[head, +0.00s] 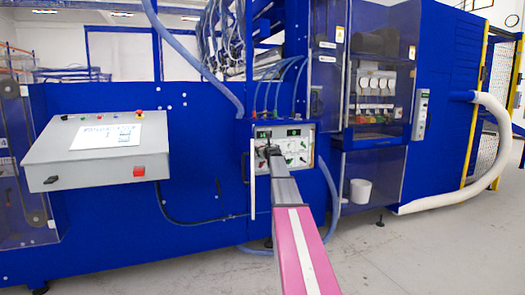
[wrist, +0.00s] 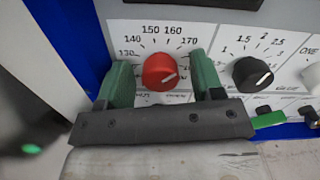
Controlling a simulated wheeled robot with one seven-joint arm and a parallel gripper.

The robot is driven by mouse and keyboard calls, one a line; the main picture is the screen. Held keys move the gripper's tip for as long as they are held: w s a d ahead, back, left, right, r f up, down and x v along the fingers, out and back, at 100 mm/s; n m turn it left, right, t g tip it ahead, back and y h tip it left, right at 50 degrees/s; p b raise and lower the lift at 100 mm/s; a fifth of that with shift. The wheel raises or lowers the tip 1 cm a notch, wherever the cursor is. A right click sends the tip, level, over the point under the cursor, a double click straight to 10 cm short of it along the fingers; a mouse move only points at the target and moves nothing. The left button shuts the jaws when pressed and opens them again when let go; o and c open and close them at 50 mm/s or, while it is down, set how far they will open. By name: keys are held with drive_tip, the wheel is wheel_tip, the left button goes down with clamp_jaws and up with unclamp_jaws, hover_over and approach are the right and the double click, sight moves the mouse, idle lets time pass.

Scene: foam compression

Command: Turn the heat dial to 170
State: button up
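The red heat dial (wrist: 158,66) is in the wrist view, on a white panel marked 130, 140, 150, 160 and 170 around it. The white line on the dial lies at its lower right and points to the right, a little below the 170 label (wrist: 189,41). My gripper (wrist: 160,72) has its two green fingers apart, one on each side of the dial. Gaps show between the fingers and the dial. In the head view my gripper (head: 268,150) is in front of the control panel (head: 297,158) and hides part of it; the dial cannot be made out there.
A black dial (wrist: 252,74) with a scale of about 1.5 to 2.5 sits right of the right finger. A green switch (wrist: 269,119) is below it. In the head view, a grey console (head: 95,158) stands left and a white bucket (head: 360,191) right.

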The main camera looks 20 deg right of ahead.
drive_tip(key=shift+s, duration=0.15)
drive_tip(key=s, duration=1)
drive_tip(key=shift+s+d, duration=0.2)
drive_tip(key=shift+s, duration=0.1)
drive_tip(key=shift+s, duration=0.1)
